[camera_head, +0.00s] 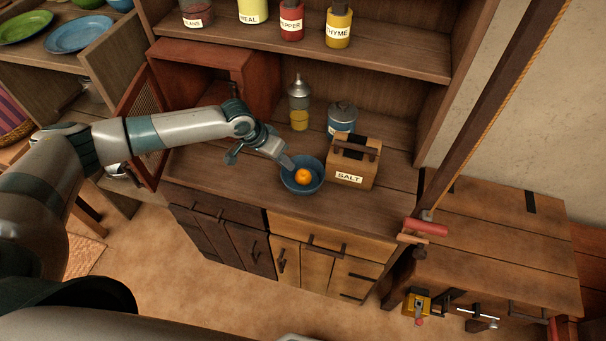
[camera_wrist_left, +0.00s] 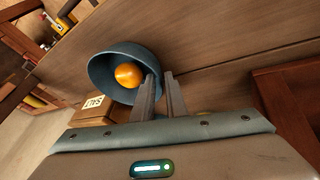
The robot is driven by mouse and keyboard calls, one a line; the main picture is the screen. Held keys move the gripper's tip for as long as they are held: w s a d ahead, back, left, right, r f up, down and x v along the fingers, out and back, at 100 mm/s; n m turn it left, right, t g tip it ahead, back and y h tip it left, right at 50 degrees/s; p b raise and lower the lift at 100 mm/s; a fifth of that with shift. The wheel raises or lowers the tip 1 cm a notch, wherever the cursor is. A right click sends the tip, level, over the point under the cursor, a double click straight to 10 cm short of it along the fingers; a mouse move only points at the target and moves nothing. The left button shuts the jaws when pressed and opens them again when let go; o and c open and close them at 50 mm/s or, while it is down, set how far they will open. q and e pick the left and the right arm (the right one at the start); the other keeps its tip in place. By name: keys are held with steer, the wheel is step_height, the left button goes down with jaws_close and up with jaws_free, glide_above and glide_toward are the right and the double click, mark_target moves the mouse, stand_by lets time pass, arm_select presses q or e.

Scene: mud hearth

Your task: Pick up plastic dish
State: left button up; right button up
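The dish is a small blue bowl (camera_head: 290,183) on the wooden counter, with a round orange fruit (camera_head: 303,176) inside. In the left wrist view the bowl (camera_wrist_left: 106,68) and the orange fruit (camera_wrist_left: 128,75) are left of the fingers. My left gripper (camera_head: 288,163) reaches the bowl's left rim from the upper left. In the left wrist view its fingers (camera_wrist_left: 160,80) are close together, one inside the bowl and one outside, with the rim between them. I cannot tell whether the bowl is lifted. My right gripper is not in view.
A wooden SALT box (camera_head: 352,170) stands just right of the bowl. A blue lidded tin (camera_head: 342,118) and a glass bottle (camera_head: 299,105) stand behind. Labelled jars line the shelf (camera_head: 380,58) above. A red-brown cabinet (camera_head: 200,75) is behind my arm. The counter's front left is clear.

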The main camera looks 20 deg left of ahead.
arm_select(q)
steer(key=shift+x, duration=1)
jaws_close()
steer(key=shift+r, duration=0.1)
